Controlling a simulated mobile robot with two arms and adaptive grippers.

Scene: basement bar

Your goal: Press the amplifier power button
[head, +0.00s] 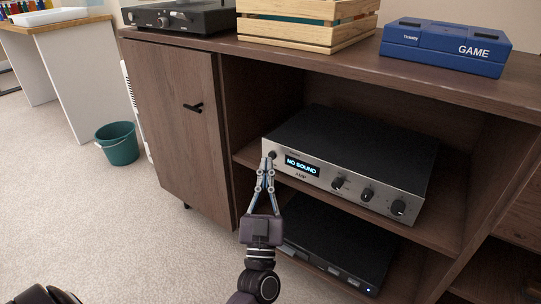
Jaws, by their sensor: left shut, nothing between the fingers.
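The amplifier (349,157) sits on the upper shelf of the brown cabinet, with a black top and a silver front. Its lit display (302,165) reads "NO SOUND". Several dark knobs line the right part of the front. A small dark round button (273,155) is at the front's left end. My left gripper (266,161) is shut and empty, pointing up at that left end. Its tips overlap the area just below the button; I cannot tell whether they touch it. My right gripper is not in view.
The cabinet (175,130) has a closed door at left. A black device (340,245) sits on the shelf below the amplifier. A teal bucket (118,143) stands on open carpet.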

